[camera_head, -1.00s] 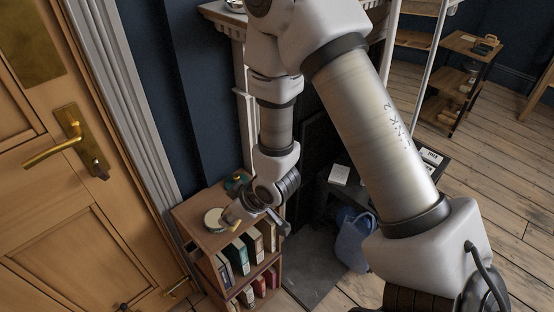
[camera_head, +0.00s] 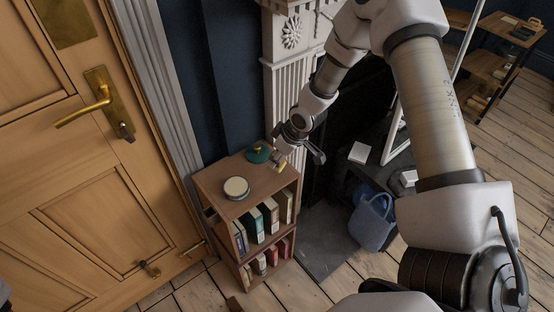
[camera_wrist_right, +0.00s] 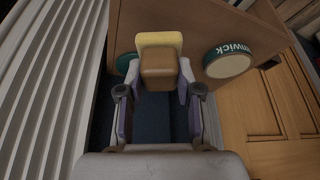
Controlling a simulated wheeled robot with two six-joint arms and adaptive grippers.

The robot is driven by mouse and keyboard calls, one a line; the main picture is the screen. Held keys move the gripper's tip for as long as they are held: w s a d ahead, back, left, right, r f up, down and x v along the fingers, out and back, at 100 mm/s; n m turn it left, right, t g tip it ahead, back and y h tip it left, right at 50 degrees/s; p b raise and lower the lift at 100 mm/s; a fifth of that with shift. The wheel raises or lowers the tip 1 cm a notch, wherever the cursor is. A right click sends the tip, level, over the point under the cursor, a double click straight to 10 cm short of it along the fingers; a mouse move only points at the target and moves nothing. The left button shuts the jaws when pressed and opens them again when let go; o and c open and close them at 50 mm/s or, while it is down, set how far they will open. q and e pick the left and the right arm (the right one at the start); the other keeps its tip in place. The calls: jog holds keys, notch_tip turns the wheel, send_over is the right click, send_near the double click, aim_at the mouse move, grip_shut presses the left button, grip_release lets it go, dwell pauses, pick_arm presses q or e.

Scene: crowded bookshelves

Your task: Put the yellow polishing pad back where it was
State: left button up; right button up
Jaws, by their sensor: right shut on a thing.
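The yellow polishing pad (camera_wrist_right: 160,40) has a brown block-shaped back (camera_wrist_right: 158,68). My right gripper (camera_wrist_right: 158,82) is shut on that brown part, with the yellow face pointing away from the palm. In the head view, my right gripper (camera_head: 287,153) holds the pad (camera_head: 279,164) at the back right edge of the small bookshelf's wooden top (camera_head: 215,185). I cannot tell whether the pad touches the top. My left gripper is not in view.
A round pale-lidded tin (camera_head: 236,188) stands on the shelf top, and a dark green round thing (camera_head: 260,152) is close to the pad. Books (camera_head: 254,226) fill the shelves below. A door (camera_head: 110,170) is at left, a blue bag (camera_head: 372,217) at right.

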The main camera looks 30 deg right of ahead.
notch_tip(320, 180, down, 3)
jog(key=shift+d+f, duration=0.1)
jog(key=shift+f, duration=0.1)
jog(key=shift+w+f, duration=0.1)
jog(key=shift+f, duration=0.15)
jog(key=o, duration=1)
